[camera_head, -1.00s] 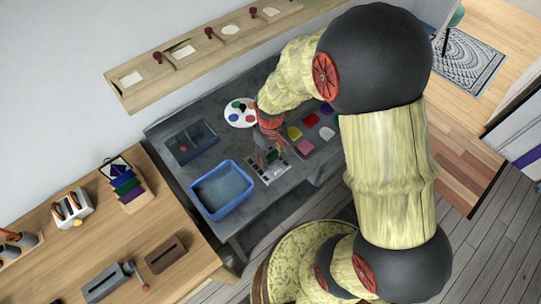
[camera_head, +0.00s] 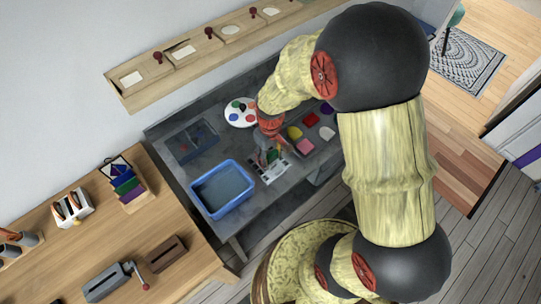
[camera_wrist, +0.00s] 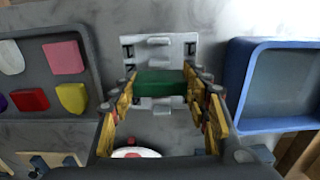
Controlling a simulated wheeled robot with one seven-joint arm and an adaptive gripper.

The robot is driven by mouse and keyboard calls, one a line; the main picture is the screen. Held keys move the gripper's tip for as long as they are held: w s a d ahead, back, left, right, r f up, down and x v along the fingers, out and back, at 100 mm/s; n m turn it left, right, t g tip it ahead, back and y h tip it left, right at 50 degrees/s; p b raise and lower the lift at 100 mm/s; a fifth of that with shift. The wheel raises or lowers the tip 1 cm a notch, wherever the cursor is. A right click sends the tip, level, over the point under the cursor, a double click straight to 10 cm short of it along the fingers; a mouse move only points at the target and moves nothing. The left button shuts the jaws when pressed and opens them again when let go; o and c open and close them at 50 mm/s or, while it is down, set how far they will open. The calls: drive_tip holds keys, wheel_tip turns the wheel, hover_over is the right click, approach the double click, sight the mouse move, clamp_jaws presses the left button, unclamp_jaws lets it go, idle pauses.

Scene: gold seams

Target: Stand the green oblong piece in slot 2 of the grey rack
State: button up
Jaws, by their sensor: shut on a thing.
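The green oblong piece (camera_wrist: 160,83) is between the two fingers of my gripper (camera_wrist: 160,92) in the wrist view. My gripper is shut on it. The grey rack (camera_wrist: 160,50) lies directly beyond and under the piece, with light dividers and dark slot marks. The rack also shows in the head view (camera_head: 270,171), with my gripper (camera_head: 270,155) over its upper part. The piece covers part of the rack. I cannot tell whether it is in a slot or above one, nor which slot number it lines up with.
A blue bin (camera_head: 222,189) stands left of the rack in the head view. A tray of coloured pieces (camera_wrist: 50,75) is on the other side, and a paint palette (camera_head: 242,112) lies behind. A dark tray (camera_head: 191,141) is at the back left.

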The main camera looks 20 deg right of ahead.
drive_tip(key=shift+f+b, duration=0.75)
drive_tip(key=shift+f, duration=0.75)
idle(0.7)
drive_tip(key=o, duration=1.2)
drive_tip(key=shift+o, duration=0.6)
drive_tip(key=shift+r, duration=0.1)
drive_tip(key=shift+r+p, duration=2.85)
drive_tip(key=shift+r, duration=0.6)
